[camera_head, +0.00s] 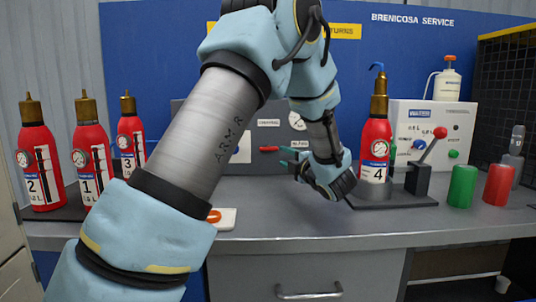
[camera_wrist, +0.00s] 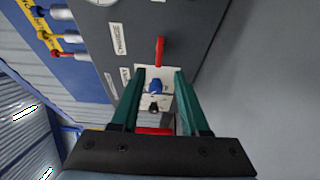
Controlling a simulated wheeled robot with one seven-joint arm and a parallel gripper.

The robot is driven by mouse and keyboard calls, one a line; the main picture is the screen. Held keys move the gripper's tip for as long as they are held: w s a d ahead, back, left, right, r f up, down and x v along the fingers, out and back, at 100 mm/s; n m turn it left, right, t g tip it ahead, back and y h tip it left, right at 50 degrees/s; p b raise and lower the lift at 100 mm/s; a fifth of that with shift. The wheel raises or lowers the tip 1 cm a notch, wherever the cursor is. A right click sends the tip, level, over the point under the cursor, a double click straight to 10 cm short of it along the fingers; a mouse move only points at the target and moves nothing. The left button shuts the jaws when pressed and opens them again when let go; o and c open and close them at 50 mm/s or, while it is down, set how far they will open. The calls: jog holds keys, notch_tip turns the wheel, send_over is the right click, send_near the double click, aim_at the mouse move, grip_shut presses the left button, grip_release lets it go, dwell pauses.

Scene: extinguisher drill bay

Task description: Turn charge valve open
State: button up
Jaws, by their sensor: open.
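The charge valve shows as a red lever (camera_head: 269,149) on the dark grey panel (camera_head: 190,112) at the back of the bench. In the wrist view the red lever (camera_wrist: 159,50) lies beside a label that seems to read CHARGE (camera_wrist: 118,38), just beyond my fingertips. My gripper (camera_head: 288,157) is open, its green fingers pointing left toward the lever in the head view. In the wrist view my gripper (camera_wrist: 155,72) has a blue knob (camera_wrist: 155,87) between its fingers in the picture; contact cannot be told. A second red piece (camera_wrist: 153,130) shows near the palm, partly hidden.
Red extinguishers (camera_head: 90,155) stand at the left. Extinguisher 4 (camera_head: 375,139) stands upright in a holder right of my gripper, with a red-knobbed lever (camera_head: 432,145) beside it. Green (camera_head: 462,186) and red (camera_head: 498,184) cups stand at the right. The front bench top (camera_head: 320,222) is mostly clear.

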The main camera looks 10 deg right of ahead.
aim_at(270, 149)
jog(key=p+x, duration=0.2)
jog(key=x, duration=0.8)
jog(key=shift+w, duration=0.2)
grip_shut()
